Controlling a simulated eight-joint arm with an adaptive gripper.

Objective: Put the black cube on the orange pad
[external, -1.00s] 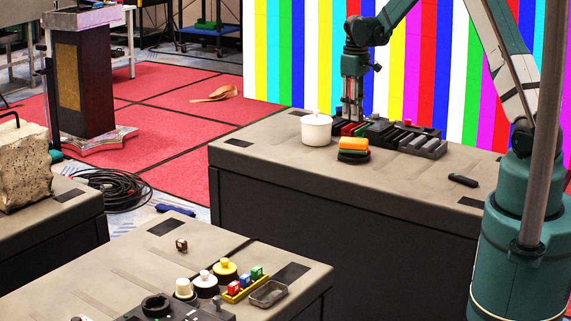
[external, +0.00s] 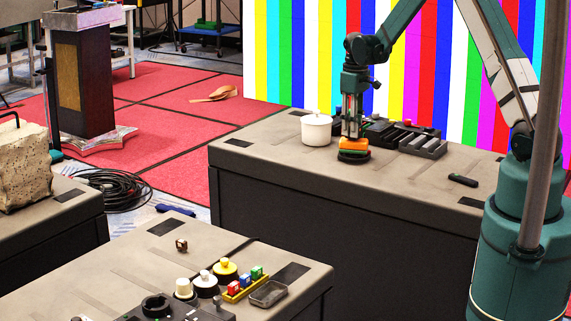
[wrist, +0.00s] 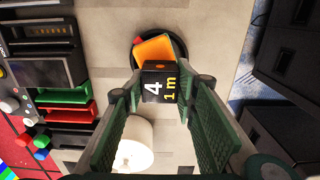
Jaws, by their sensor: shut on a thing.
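The black cube (wrist: 160,86), marked "4" and "1 m", is between the fingers of my gripper (wrist: 156,92) in the wrist view. The gripper is shut on it. The orange pad (wrist: 153,49) shows just beyond the cube, which covers part of it. It lies on a round dark base. In the external view my gripper (external: 351,132) points down right at the orange pad (external: 354,147) on the far table. The cube cannot be made out there. I cannot tell whether the cube touches the pad.
A white lidded pot (external: 316,130) stands close to the left of my gripper. Dark trays and holders (external: 420,142) stand to the right and behind. A small black object (external: 463,180) lies farther right. The table front is clear.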

